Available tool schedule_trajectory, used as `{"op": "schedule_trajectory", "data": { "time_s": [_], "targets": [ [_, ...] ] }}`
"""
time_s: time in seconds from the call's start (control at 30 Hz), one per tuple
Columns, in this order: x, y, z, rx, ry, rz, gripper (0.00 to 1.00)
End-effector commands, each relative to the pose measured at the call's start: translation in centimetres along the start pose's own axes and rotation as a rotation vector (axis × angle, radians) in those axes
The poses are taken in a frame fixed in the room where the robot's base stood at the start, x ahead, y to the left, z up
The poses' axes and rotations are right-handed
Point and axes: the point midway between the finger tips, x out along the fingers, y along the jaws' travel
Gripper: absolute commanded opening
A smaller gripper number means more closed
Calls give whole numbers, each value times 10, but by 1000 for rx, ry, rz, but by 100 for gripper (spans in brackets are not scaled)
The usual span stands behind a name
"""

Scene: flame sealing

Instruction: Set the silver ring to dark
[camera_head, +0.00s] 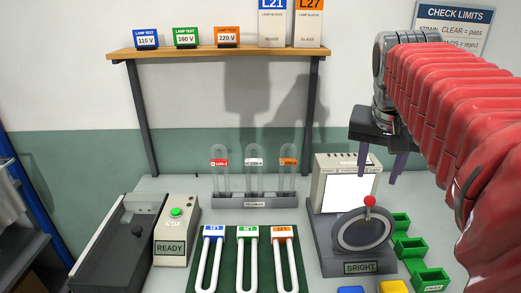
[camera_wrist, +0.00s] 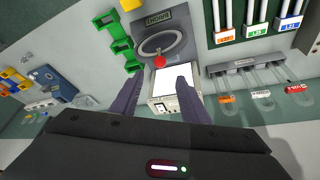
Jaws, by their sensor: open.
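The silver ring (camera_head: 364,229) lies on the sloped front of a grey device with a lit white screen (camera_head: 350,192). A red knob (camera_head: 369,201) sits on the ring's far edge, and the label below reads BRIGHT (camera_head: 363,267). The ring also shows in the wrist view (camera_wrist: 161,46), with the red knob (camera_wrist: 159,62) on its screen side. My gripper (camera_head: 381,172) is above the device near the screen, its fingers apart and empty. In the wrist view, my gripper (camera_wrist: 155,88) has its fingers either side of the screen, apart from the knob.
Green bins (camera_head: 409,247) stand close at the device's right. A rack of glass tubes (camera_head: 254,200) is left of it, and a green mat (camera_head: 247,270) with white U-shaped lamps lies in front. A READY box (camera_head: 176,231) stands further left.

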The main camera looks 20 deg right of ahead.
Motion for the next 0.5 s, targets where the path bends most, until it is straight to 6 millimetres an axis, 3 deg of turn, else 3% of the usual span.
{"op": "schedule_trajectory", "data": {
  "time_s": [0.5],
  "targets": [
    [72, 0, 0, 0, -3, 0, 41]
  ]
}}
